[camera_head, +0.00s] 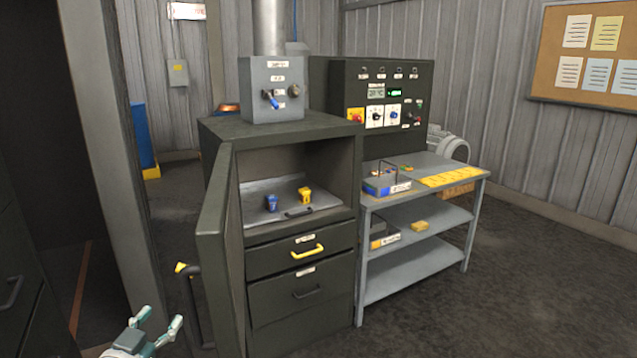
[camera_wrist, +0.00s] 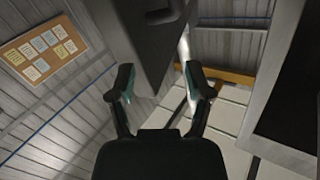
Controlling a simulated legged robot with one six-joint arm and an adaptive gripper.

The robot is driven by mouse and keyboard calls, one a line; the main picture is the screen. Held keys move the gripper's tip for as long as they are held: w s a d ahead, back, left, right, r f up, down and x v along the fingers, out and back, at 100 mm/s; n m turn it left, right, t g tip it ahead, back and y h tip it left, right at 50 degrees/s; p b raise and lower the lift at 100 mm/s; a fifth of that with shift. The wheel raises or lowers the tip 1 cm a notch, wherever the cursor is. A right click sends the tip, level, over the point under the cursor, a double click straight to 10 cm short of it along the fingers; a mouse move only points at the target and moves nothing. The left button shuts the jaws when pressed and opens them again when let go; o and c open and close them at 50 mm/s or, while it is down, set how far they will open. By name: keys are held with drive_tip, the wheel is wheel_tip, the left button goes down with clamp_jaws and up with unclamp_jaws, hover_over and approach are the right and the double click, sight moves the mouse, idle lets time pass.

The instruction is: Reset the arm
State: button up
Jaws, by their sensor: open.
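My gripper (camera_head: 160,326) shows at the bottom left of the head view, in front of the dark cabinet with its door swung open. Its fingers are spread apart with nothing between them. In the wrist view my gripper (camera_wrist: 159,84) also shows open and empty, with its two fingers pointing up the picture. The wrist view looks toward a corrugated wall and a dark box-like body with a handle (camera_wrist: 160,14). Most of my arm is out of the head view.
The open cabinet door (camera_head: 222,255) stands between my gripper and the cabinet. A blue part (camera_head: 271,202) and a yellow part (camera_head: 305,194) sit on the cabinet's shelf. A grey bench (camera_head: 415,272) stands to the right. Open floor lies at the right.

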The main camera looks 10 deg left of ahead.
sight(223, 262)
drive_tip(key=w+d+r+y, duration=0.1)
drive_tip(key=w+d+r, duration=0.1)
drive_tip(key=d, duration=0.1)
drive_tip(key=w+d+r+n+y, duration=0.1)
drive_tip(key=w+d+r+y, duration=0.1)
drive_tip(key=w+d+r, duration=0.1)
drive_tip(key=w+d+r+n+g+y, duration=0.1)
drive_tip(key=w+d+r, duration=0.1)
drive_tip(key=d, duration=0.1)
drive_tip(key=shift+w+d+r+y, duration=0.15)
drive_tip(key=shift+w+r+y, duration=0.1)
drive_tip(key=shift+w+y, duration=0.15)
drive_tip(key=s+d+f+n+g, duration=0.1)
drive_tip(key=s+d+g, duration=0.25)
drive_tip(key=d, duration=0.85)
drive_tip(key=s+d+f+n+g, duration=0.2)
drive_tip(key=s+d+g, duration=0.15)
drive_tip(key=d, duration=0.85)
drive_tip(key=s+d+f+m+g+h, duration=0.1)
drive_tip(key=s+d+f+g+h, duration=0.1)
drive_tip(key=s+d, duration=0.5)
drive_tip(key=s+d+f+m+g+h, duration=0.1)
drive_tip(key=s+d+f+h, duration=0.2)
drive_tip(key=s+d, duration=0.4)
drive_tip(key=shift+f+m+g, duration=0.4)
drive_tip(key=shift+f, duration=0.5)
